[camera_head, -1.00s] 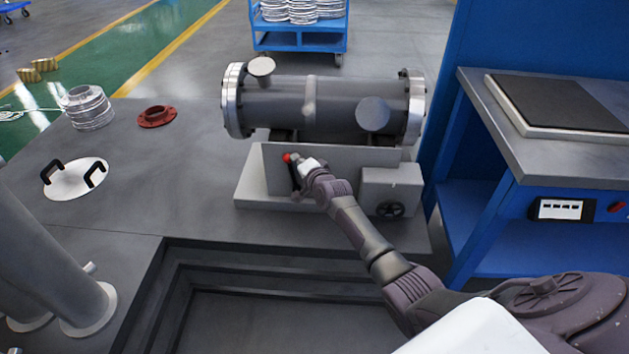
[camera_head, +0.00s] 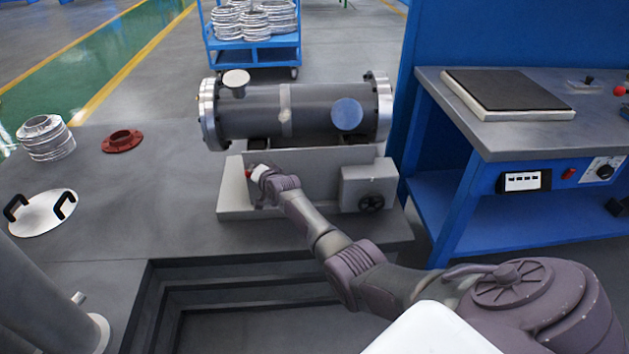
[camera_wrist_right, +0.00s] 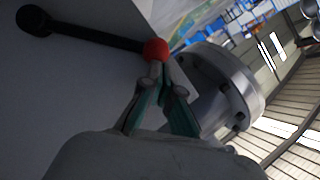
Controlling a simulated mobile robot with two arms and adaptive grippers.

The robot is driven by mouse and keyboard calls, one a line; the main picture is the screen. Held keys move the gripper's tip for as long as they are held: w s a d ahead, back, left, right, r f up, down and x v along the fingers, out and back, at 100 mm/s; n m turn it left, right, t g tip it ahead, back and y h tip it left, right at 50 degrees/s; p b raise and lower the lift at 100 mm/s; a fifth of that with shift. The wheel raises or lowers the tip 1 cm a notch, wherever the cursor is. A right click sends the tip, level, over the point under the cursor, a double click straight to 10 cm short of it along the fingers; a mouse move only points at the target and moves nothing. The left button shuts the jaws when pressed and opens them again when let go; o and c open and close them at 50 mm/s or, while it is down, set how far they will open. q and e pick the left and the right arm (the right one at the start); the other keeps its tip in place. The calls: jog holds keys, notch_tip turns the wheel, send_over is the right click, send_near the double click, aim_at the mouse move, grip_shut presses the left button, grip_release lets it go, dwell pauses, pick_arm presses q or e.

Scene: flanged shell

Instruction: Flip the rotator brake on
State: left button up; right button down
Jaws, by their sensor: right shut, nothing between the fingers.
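The rotator (camera_head: 225,200) is a grey base with a large flanged cylinder (camera_head: 255,112) lying on it. The brake lever is a black rod (camera_wrist_right: 95,38) with a red ball knob (camera_wrist_right: 155,49), seen in the right wrist view running from a black pivot at upper left. My right gripper (camera_wrist_right: 157,72) is shut and empty, its fingertips at the knob; whether they touch is unclear. In the head view, my right gripper (camera_head: 258,173) is at the base's left front, with a sliver of red knob (camera_head: 249,174) beside it. The lever is mostly hidden there. My left gripper is out of view.
A handwheel (camera_head: 371,203) is at the base's right front. A blue bench (camera_head: 490,140) stands on the right. A red flange (camera_head: 122,140), stacked metal rings (camera_head: 45,140) and a white two-handled lid (camera_head: 42,213) lie on the left, with clear surface between.

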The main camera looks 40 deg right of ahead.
jog(key=shift+a, duration=0.3)
jog(key=d+v, duration=0.1)
jog(key=v, duration=1.1)
jog(key=shift+a, duration=0.2)
jog(key=shift+f, duration=0.1)
